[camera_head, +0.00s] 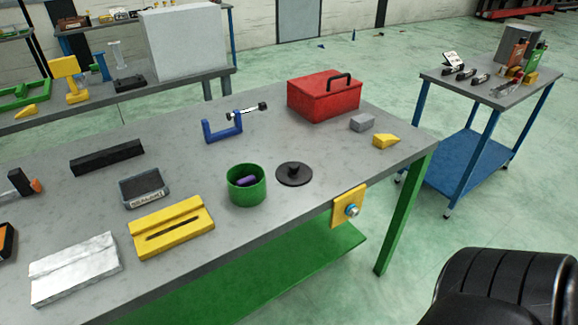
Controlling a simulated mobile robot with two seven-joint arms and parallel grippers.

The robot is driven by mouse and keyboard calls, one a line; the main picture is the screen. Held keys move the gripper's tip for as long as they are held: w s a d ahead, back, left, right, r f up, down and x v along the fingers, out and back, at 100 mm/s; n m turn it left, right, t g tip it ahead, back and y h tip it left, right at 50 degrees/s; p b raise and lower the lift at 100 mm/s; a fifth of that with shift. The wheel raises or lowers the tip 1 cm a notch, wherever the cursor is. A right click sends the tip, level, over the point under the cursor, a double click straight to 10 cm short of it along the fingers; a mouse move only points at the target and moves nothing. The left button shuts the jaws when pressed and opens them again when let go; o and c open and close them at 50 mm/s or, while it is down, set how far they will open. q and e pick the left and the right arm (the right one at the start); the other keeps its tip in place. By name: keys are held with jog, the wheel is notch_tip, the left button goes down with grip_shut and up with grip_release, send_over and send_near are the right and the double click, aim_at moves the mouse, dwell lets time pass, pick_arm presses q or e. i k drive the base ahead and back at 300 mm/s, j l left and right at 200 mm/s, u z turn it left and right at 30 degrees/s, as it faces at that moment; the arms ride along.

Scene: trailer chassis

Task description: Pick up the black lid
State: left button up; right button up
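The black lid (294,174) is a flat round disc with a small knob on top. It lies flat on the grey workbench (330,197), right of a green round container (246,190) and apart from it. The green container is open at the top and holds a purple object (247,181).
A red toolbox (324,94) stands behind the lid. A grey block (362,122) and yellow wedge (385,140) are to its right. A blue clamp (223,128) and slotted yellow block (171,226) are to its left. The bench edge is close in front.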

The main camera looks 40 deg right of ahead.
aim_at(290, 173)
jog(key=l+u, duration=0.1)
jog(key=l, duration=0.6)
jog(key=k+l+u, duration=0.1)
jog(key=l, duration=0.65)
jog(key=k, duration=0.05)
